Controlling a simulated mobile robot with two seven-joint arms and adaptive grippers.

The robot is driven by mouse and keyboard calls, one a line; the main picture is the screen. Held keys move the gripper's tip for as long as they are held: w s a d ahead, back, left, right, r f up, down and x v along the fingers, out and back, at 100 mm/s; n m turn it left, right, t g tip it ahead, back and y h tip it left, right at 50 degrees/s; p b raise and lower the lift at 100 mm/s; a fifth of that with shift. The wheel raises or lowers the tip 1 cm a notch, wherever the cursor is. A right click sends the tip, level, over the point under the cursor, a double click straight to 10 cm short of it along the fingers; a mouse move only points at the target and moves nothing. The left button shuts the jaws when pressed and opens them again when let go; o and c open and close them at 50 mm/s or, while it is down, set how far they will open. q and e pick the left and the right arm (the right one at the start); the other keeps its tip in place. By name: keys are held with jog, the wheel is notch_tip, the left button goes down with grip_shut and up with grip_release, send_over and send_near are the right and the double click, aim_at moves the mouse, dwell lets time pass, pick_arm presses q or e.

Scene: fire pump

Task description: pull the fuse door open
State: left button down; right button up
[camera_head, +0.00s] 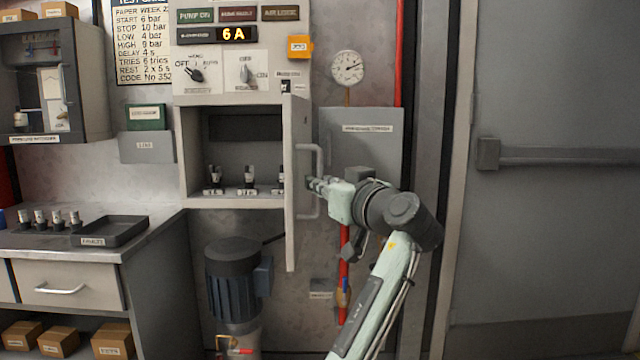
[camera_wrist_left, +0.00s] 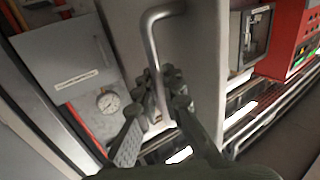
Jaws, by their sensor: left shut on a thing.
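The fuse door (camera_head: 292,225) is a grey panel that stands swung out from the right side of the fuse cabinet (camera_head: 190,150), seen nearly edge-on. The cabinet's inside is exposed, with fuses (camera_head: 249,180) in a row on its lower ledge. The door's bar handle (camera_head: 318,158) is on the right-hand face. My left gripper (camera_head: 314,185) is shut on this handle. In the left wrist view the fingers (camera_wrist_left: 165,95) close around the lower part of the handle (camera_wrist_left: 150,38), beside the door face (camera_wrist_left: 200,40). My right gripper is not in view.
A grey box (camera_head: 385,150) and a pressure gauge (camera_head: 347,67) are on the wall right of the door. A bench with a black tray (camera_head: 112,231) stands at left, a pump motor (camera_head: 232,270) below the cabinet. A large grey door (camera_head: 560,230) is at right.

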pick_arm(q)
jog(key=shift+r, duration=0.2)
jog(key=c, duration=1.6)
grip_release()
jog(key=shift+f, duration=0.15)
jog(key=v, duration=1.2)
jog(key=shift+f, duration=0.1)
